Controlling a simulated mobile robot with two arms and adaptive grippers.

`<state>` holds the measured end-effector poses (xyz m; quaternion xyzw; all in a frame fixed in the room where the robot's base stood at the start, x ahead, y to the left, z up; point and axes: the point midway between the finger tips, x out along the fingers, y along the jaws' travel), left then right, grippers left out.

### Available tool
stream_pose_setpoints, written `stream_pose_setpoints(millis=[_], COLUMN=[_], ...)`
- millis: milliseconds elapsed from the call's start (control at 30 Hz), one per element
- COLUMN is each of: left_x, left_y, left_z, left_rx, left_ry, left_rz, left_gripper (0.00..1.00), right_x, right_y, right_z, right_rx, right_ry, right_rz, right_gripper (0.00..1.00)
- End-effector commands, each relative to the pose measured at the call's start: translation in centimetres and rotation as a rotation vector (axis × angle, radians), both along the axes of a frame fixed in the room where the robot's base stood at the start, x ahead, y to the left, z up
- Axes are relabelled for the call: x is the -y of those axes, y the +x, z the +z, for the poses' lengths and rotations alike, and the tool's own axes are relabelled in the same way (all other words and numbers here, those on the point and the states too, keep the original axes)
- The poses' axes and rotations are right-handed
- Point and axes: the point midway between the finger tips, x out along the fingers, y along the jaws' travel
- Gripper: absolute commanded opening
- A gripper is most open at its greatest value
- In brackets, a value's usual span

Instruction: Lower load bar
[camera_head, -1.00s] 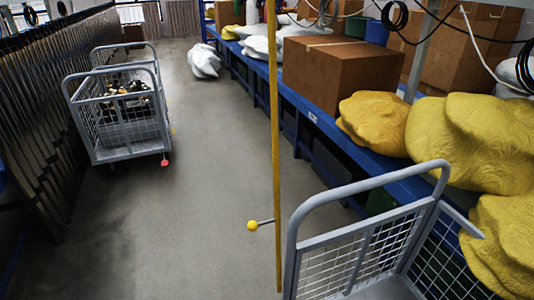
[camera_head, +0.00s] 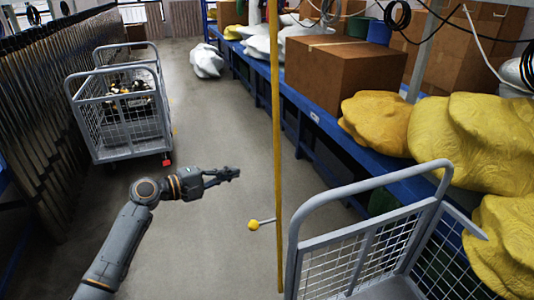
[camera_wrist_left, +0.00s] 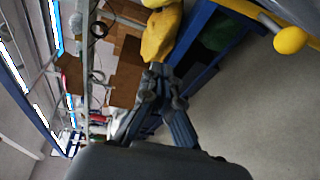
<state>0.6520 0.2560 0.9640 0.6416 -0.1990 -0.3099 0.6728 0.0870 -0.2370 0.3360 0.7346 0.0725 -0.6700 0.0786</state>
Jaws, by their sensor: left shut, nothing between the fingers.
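A thin yellow bar (camera_head: 277,150) stands upright in the middle of the head view, in front of the near cart. A short grey lever with a yellow ball knob (camera_head: 253,225) sticks out to the left near its lower end. The knob also shows at the upper right of the left wrist view (camera_wrist_left: 290,40). My left gripper (camera_head: 230,174) is shut and empty, to the left of the bar in the picture and above the knob, apart from both. Its fingers also show in the left wrist view (camera_wrist_left: 163,88). My right gripper is not in view.
A grey mesh cart (camera_head: 370,255) stands at the lower right. Another cart (camera_head: 125,150) stands at the left by dark hanging panels (camera_head: 40,110). A blue shelf (camera_head: 330,130) with boxes and yellow sacks runs along the right.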

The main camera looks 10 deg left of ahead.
Motion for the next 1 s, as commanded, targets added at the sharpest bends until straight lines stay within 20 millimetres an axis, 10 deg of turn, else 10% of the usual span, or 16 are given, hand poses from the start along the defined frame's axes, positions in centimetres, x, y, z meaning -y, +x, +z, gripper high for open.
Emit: stream_pose_setpoints(millis=[200,667,1000], left_x=[1.1,1.7,6.3], left_y=[-1.3,-0.9,3.2], left_z=[6.8,7.2,7.3], left_rx=[0.061,0.064,0.063], left_ry=[-0.091,-0.099,-0.101], left_rz=[-0.089,-0.093,-0.093], left_gripper=[0.0,0.0,0.0], right_x=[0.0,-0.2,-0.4], right_y=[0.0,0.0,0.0], right_z=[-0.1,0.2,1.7], right_rx=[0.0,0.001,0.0], right_ry=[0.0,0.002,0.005], right_rz=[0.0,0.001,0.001], right_gripper=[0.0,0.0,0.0])
